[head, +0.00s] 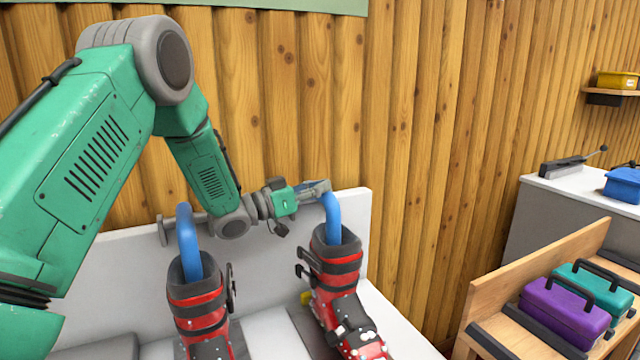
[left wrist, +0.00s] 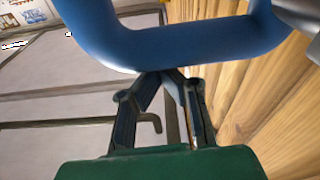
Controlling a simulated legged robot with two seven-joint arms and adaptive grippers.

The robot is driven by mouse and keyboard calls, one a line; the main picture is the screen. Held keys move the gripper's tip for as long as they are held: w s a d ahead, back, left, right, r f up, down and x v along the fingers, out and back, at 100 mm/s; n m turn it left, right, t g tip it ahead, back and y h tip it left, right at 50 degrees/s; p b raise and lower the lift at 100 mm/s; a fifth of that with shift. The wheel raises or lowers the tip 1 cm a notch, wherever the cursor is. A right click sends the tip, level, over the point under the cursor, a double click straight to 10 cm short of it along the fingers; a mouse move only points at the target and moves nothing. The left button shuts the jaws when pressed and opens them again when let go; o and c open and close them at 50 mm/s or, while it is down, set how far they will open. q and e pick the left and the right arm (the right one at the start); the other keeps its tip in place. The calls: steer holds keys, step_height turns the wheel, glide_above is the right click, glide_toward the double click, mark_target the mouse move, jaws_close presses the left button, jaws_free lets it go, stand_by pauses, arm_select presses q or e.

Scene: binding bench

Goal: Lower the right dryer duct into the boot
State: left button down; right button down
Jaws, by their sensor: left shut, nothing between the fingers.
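The right dryer duct (head: 332,214) is a bent blue tube. Its lower part goes down into the open top of the right red and black boot (head: 335,262). My left gripper (head: 322,187) is at the upper bend of this duct. In the left wrist view the duct (left wrist: 180,48) crosses above the fingertips (left wrist: 170,74), which are shut together with nothing between them. They are at the duct's lower edge; whether they touch it I cannot tell. The left duct (head: 187,238) stands in the left boot (head: 196,297). My right gripper is not in view.
A white back panel (head: 115,262) stands behind the boots, against the wooden wall (head: 420,120). A wooden bench (head: 540,262) at the right holds a purple toolbox (head: 565,308) and a teal toolbox (head: 595,288). A grey-white counter (head: 545,215) stands behind it.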

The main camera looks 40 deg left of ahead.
arm_select(q)
steer(key=shift+s+d+f, duration=0.2)
steer(key=shift+f, duration=0.25)
stand_by(0.3)
step_height(320, 180, up, 10)
steer(key=shift+w+a+r, duration=0.15)
steer(key=shift+r, duration=0.05)
stand_by(0.4)
